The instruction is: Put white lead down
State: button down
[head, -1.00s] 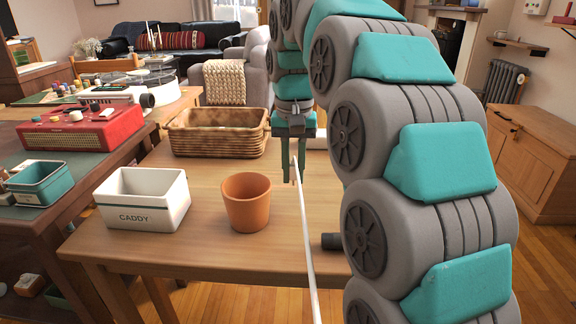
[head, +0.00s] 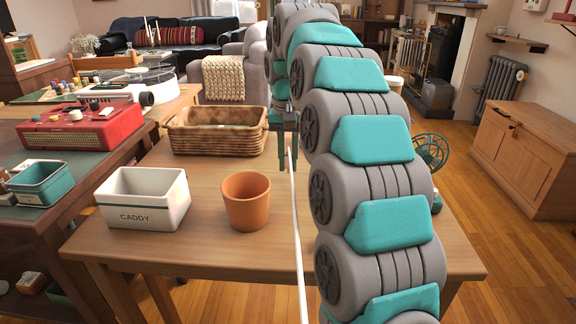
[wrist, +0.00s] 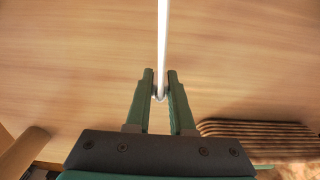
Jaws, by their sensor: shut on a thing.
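The white lead (head: 296,220) is a long thin white cord. In the head view it runs from my gripper (head: 288,150) down across the table's front edge and out of the bottom of the picture. In the wrist view my gripper (wrist: 160,88) is shut on the lead (wrist: 162,40), which passes between the fingertips and leads away over bare wood. The gripper is above the wooden table (head: 215,255), just right of the wicker basket. Whether the lead touches the tabletop is hard to tell. My arm hides part of the table's right side.
A wicker basket (head: 215,142) stands at the back of the table; its striped edge shows in the wrist view (wrist: 260,130). A white caddy (head: 143,212) and a terracotta pot (head: 246,215) stand left of the lead. The table's front right is clear. A teal fan (head: 430,150) is behind my arm.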

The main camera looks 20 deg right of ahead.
jog(key=shift+f, duration=0.9)
jog(key=shift+f, duration=0.1)
jog(key=c, duration=0.8)
grip_release()
